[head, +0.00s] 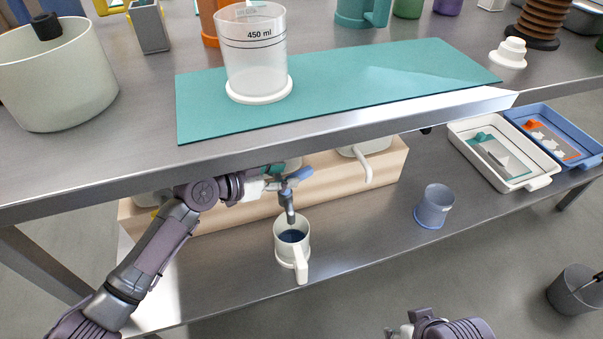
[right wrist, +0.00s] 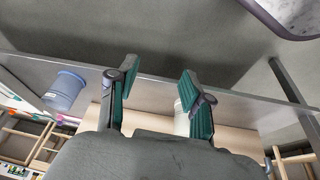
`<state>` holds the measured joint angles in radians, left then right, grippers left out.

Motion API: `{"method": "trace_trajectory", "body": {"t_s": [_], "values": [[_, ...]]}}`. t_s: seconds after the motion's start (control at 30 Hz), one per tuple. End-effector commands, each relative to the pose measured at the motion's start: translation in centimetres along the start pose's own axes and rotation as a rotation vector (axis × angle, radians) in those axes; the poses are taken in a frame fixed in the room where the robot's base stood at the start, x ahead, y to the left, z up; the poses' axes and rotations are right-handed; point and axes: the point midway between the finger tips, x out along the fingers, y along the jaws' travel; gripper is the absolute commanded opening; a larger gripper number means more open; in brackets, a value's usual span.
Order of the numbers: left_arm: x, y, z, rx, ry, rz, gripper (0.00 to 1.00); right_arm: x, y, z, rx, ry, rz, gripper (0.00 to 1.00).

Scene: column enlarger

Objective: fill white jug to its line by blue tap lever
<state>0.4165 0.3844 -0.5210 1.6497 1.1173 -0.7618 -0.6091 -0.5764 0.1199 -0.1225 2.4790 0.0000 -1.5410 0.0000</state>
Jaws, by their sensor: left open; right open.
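The white jug (head: 281,256) stands upright on the lower shelf, handle toward the front, with dark bluish liquid showing inside. Its fill line cannot be made out. The tap's spout is directly above its mouth. The blue tap lever (head: 298,174) sits on top of the tap. My left gripper (head: 275,179) is open at the lever from the left; whether it touches cannot be told. My right gripper (head: 402,331) is at the bottom edge of the head view. In the right wrist view it (right wrist: 162,88) is open and empty, apart from the jug.
The upper tabletop holds a clear measuring beaker (head: 244,66) on a teal mat (head: 390,72). On the lower shelf, a blue cup (head: 434,207) stands right of the jug, with a white tray (head: 470,150) and blue tray (head: 592,150) farther right. A second spout (head: 367,172) is nearby.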

Motion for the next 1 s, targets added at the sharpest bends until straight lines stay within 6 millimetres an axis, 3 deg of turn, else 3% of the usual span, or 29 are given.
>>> {"method": "trace_trajectory", "body": {"t_s": [0.1, 0.3, 0.73, 1.0], "values": [[2.6, 0.0, 0.0, -0.002, 0.002, 0.001, 0.48, 0.6, -0.3, -2.0, -0.003, 0.097, -0.005, 0.50], [5.1, 0.0, 0.0, 0.000, 0.001, 0.000, 0.48, 0.6, -0.6, -4.8, -0.007, 0.228, -0.012, 0.50], [5.9, 0.0, 0.0, 0.000, 0.000, 0.000, 0.48, 0.4, -0.7, -5.8, -0.009, 0.278, -0.014, 0.50], [5.9, 0.0, 0.0, 0.000, -0.001, 0.000, 0.03, 0.4, -0.7, -5.8, -0.009, 0.278, -0.014, 0.50]]}}
